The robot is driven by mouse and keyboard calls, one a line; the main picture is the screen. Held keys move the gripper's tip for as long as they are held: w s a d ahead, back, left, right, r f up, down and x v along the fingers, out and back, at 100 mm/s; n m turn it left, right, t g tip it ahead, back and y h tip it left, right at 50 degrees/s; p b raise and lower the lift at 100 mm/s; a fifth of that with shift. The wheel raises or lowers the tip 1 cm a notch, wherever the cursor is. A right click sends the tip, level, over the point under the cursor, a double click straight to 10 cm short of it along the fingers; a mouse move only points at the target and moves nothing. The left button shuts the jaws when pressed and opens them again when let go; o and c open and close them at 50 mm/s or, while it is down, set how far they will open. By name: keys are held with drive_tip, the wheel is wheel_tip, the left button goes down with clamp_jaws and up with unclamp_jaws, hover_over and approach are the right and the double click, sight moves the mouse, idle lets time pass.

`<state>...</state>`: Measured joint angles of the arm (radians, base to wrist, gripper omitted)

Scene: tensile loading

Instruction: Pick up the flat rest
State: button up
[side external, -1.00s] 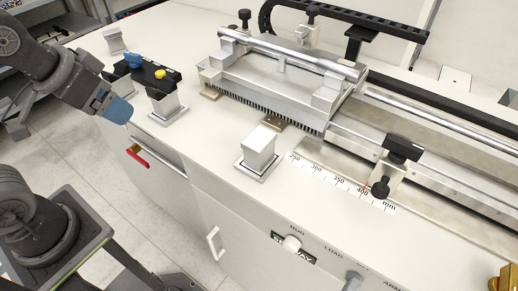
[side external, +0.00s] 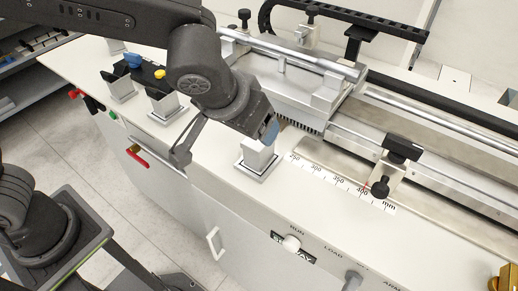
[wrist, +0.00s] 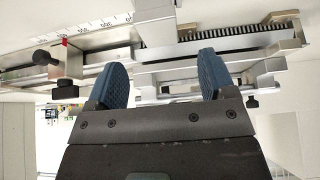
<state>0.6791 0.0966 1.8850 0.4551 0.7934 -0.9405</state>
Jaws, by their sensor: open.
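No part is labelled as the flat rest, so I cannot tell for sure which it is. A pale block with a flat top (side external: 257,158) stands upright on a square base, left of the ruler strip. My gripper (side external: 269,131) is close by its top, partly hiding it; I cannot tell whether they touch. In the wrist view my gripper (wrist: 163,78) is open, with two blue pads apart and nothing seen between them. A silver block (wrist: 154,22), probably the same one, shows ahead at the top of that view.
The metal test frame with its comb strip (side external: 298,118) lies just behind my gripper. A black clamp (side external: 399,150) sits on the rail at right. Similar stands, one (side external: 163,106) under black parts with a yellow knob, are at left.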

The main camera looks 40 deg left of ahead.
sight(258, 158)
drive_tip(key=x, duration=0.8)
drive_tip(key=shift+f, duration=0.5)
drive_tip(key=c, duration=1.2)
drive_tip(key=shift+r, duration=0.15)
